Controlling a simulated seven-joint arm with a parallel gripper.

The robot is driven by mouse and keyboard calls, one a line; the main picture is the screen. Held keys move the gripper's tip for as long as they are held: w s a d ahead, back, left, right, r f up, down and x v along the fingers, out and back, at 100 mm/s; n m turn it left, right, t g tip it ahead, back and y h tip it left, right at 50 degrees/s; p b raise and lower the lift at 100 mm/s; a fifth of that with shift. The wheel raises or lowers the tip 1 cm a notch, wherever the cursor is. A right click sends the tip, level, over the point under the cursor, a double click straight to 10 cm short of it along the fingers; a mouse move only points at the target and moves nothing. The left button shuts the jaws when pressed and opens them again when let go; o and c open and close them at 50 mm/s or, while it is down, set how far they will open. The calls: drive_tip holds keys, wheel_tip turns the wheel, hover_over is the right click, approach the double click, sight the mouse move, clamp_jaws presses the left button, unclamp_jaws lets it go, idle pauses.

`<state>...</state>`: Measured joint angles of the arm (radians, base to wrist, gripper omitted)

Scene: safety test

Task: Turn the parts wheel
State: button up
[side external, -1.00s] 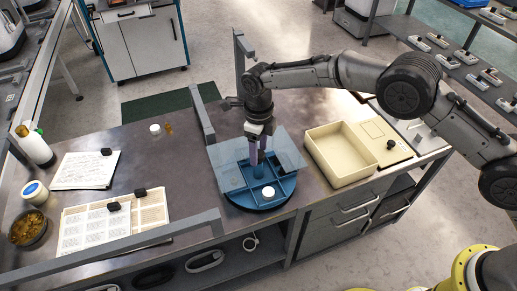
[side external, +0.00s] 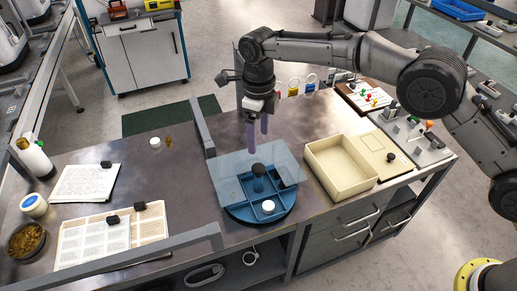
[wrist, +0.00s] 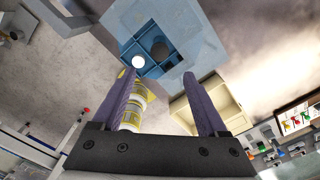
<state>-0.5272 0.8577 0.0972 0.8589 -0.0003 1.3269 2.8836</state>
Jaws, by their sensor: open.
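The parts wheel (side external: 252,214) is a round blue tray with compartments on the bench. A dark-topped knob (side external: 258,171) stands at its middle. A pale see-through cover (side external: 229,166) lies over much of the wheel and hides part of it. A white round part (side external: 268,206) sits in the front compartment, clear of the cover. My gripper (side external: 258,141) is open and empty, above and behind the knob, with its purple fingers pointing down. In the wrist view, the knob (wrist: 160,49) and white part (wrist: 138,61) show beyond the fingertips (wrist: 158,74).
A cream open bin (side external: 340,180) stands right of the wheel. Boards with small coloured fittings (side external: 368,97) lie behind it. A grey rail (side external: 202,125) stands behind the wheel, another runs along the front. Papers (side external: 86,183) and a bottle (side external: 34,158) are at left.

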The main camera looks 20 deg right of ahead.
drive_tip(key=shift+r, duration=1.55)
